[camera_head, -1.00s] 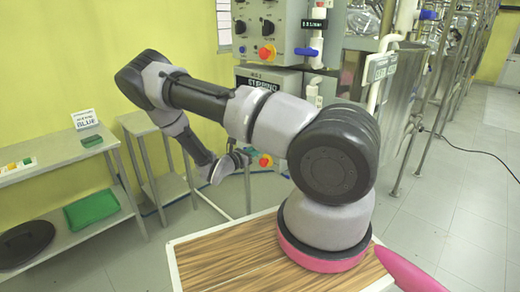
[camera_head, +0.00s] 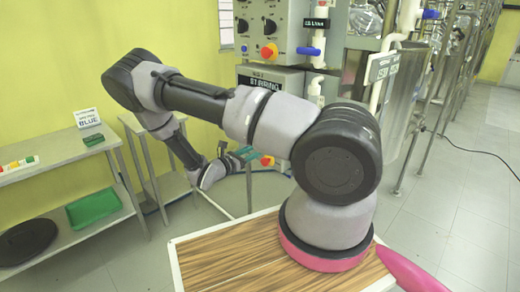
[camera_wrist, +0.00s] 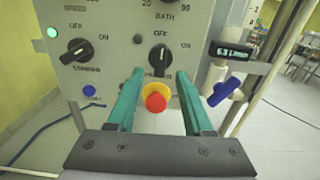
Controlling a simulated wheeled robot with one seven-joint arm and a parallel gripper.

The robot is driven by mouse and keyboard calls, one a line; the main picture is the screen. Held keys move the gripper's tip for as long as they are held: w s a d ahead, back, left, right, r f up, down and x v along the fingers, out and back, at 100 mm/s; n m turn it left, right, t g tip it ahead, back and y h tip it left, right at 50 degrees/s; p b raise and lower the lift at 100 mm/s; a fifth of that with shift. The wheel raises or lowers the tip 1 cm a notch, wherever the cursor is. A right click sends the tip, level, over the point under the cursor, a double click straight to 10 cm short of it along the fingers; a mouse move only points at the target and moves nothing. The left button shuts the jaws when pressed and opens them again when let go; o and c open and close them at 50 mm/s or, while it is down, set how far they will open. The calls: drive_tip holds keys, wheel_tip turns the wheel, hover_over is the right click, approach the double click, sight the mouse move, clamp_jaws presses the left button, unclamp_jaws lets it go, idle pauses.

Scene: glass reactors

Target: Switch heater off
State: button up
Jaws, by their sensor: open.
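In the wrist view, the black heater knob (camera_wrist: 160,60) is on the grey control panel (camera_wrist: 122,22), ahead of my gripper. Its grip stands about upright, with OFF printed above it and ON at its upper right. My gripper (camera_wrist: 160,80) is open, its green fingers to the left and right below the knob and nothing held between them. Whether the fingertips touch the panel is unclear. In the head view, my gripper (camera_head: 235,155) is small, low behind the arm, near a red and yellow button.
A red button on a yellow base (camera_wrist: 156,97) sits just below the knob, between the fingers. Another black knob (camera_wrist: 76,50) and a lit green lamp (camera_wrist: 52,32) are at left. A blue valve handle (camera_wrist: 222,91) sticks out at right. A shelf table (camera_head: 60,157) stands at left.

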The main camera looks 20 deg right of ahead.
drive_tip(key=v, duration=0.6)
drive_tip(key=shift+a, duration=0.1)
drive_tip(key=s+a+r+m+y, duration=0.1)
drive_tip(key=s+r+m+y, duration=0.5)
drive_tip(key=r, duration=0.8)
drive_tip(key=s+a+r+m+y, duration=0.2)
drive_tip(key=s+r+m+y, duration=0.4)
drive_tip(key=r, duration=0.8)
drive_tip(key=s+a+r+m+t+y, duration=0.1)
drive_tip(key=s+r+m+y, duration=0.6)
drive_tip(key=s+r+m, duration=0.4)
wheel_tip(320, 180, up, 3)
drive_tip(key=m, duration=0.3)
drive_tip(key=shift+a, duration=0.3)
